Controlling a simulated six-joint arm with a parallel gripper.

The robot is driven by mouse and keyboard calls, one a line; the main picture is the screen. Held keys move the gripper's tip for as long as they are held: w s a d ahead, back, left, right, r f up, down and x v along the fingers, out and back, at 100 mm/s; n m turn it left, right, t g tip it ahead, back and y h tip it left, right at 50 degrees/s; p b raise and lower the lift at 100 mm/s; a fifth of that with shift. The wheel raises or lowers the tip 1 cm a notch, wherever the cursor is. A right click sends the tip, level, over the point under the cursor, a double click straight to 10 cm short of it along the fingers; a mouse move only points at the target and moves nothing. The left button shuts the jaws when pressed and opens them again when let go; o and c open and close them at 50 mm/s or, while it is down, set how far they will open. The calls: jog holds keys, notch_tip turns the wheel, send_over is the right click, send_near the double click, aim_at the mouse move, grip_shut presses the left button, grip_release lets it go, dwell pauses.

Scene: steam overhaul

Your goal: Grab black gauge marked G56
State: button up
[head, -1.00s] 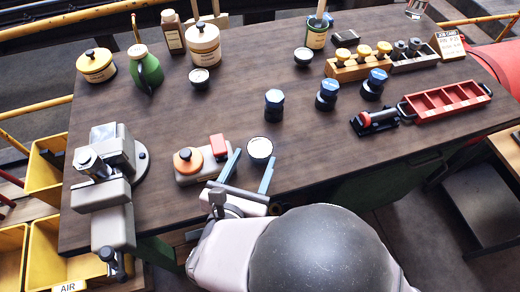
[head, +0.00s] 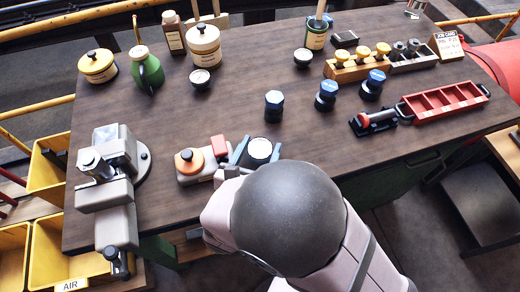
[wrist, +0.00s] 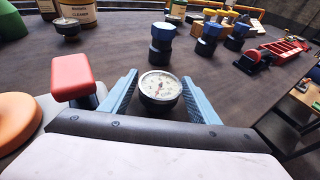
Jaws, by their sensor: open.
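A black gauge with a white dial (head: 260,149) stands on the bench near its front edge. It also shows in the wrist view (wrist: 160,86), upright between the two blue fingers of my gripper (wrist: 160,92). My gripper (head: 257,152) is open, with one finger on each side of this gauge. A gap seems to remain beside it, and I cannot tell whether either finger touches. A second small gauge (head: 200,78) stands farther back on the left. A third small round item like a gauge (head: 303,58) stands at the back. No G56 marking is readable on any of them.
A grey unit with an orange knob (head: 190,163) and red block (head: 218,145) stands close left of my gripper. Blue-topped black fittings (head: 274,105) stand behind and right. A red tray (head: 445,102) lies at right, a grey machine (head: 108,180) at left.

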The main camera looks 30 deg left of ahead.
aim_at(260, 148)
jog(key=c, duration=1)
jog(key=shift+o, duration=0.2)
jog(key=shift+r, duration=0.15)
jog(key=shift+r, duration=4.9)
